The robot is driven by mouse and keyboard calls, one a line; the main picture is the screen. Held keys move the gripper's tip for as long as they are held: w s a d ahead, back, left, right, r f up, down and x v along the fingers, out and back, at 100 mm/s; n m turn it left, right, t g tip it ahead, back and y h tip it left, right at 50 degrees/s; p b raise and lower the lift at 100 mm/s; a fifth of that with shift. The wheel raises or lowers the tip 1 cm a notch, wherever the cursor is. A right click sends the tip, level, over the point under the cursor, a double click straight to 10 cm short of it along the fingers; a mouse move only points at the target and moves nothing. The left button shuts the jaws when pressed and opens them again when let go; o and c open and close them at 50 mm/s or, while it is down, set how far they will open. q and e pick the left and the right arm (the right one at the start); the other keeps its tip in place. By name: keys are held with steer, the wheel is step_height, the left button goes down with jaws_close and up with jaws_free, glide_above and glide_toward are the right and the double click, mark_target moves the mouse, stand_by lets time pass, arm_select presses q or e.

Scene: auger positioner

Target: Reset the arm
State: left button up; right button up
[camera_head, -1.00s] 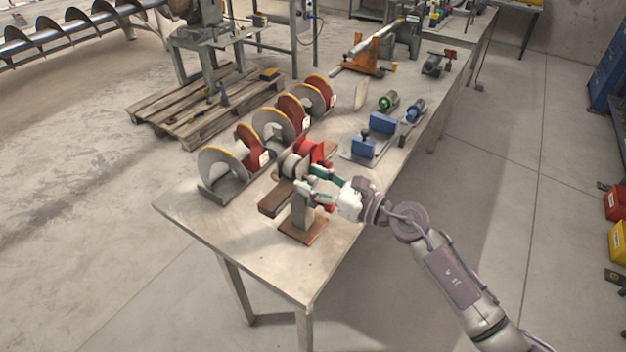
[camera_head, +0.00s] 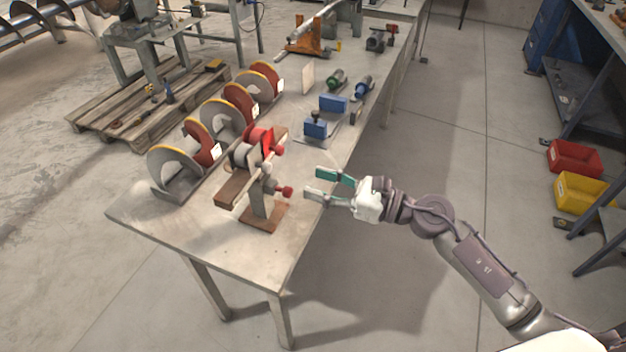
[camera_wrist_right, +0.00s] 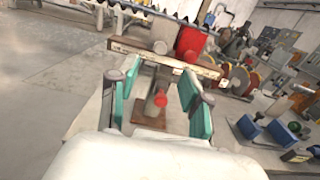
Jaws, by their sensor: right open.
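My right gripper (camera_head: 322,184) is open and empty in the head view, off the right edge of the metal table (camera_head: 160,222). Its green-padded fingers point left at the auger positioner (camera_head: 258,200), a wooden fixture with red knobs near the table's front end, and stand apart from it. In the right wrist view the fingers (camera_wrist_right: 160,96) are spread, with the positioner's red knob (camera_wrist_right: 160,99) showing between them and its wooden beam (camera_wrist_right: 165,58) beyond. My left gripper is in neither view.
Several red and grey auger flights (camera_head: 200,140) stand in a rack along the table's left side. A blue vise-like device (camera_head: 316,127) sits farther back. Red (camera_head: 574,158) and yellow bins (camera_head: 582,194) are at the right.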

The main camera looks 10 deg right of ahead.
stand_by(0.3)
steer(key=w+d+f+m+t+h, duration=0.2)
steer(key=d+f+m+h, duration=0.15)
steer(key=f+m, duration=0.5)
steer(key=w+d+f+m+t+h, duration=0.2)
steer(key=d+f+m+h, duration=0.15)
steer(key=f+m, duration=0.5)
steer(key=s+d+f+m+g+h, duration=0.1)
steer(key=s+d+f+m+h, duration=0.15)
steer(key=f+m, duration=0.45)
steer(key=s+d+f+m+g+h, duration=0.1)
steer(key=s+d+f+m+h, duration=0.2)
steer(key=f, duration=0.8)
steer(key=s+d+f+m+g+h, duration=0.2)
steer(key=s+f+m+g, duration=0.6)
steer(key=s+f, duration=1.05)
steer(key=s+a+f+m+g, duration=0.1)
steer(key=s+a+f+m, duration=0.1)
steer(key=s, duration=0.9)
steer(key=s+a+f+m+g, duration=0.1)
steer(key=s+f+m, duration=0.4)
steer(key=s, duration=0.7)
steer(key=shift+a+m+g, duration=0.4)
steer(key=shift+m+g, duration=0.4)
steer(key=shift+m, duration=0.4)
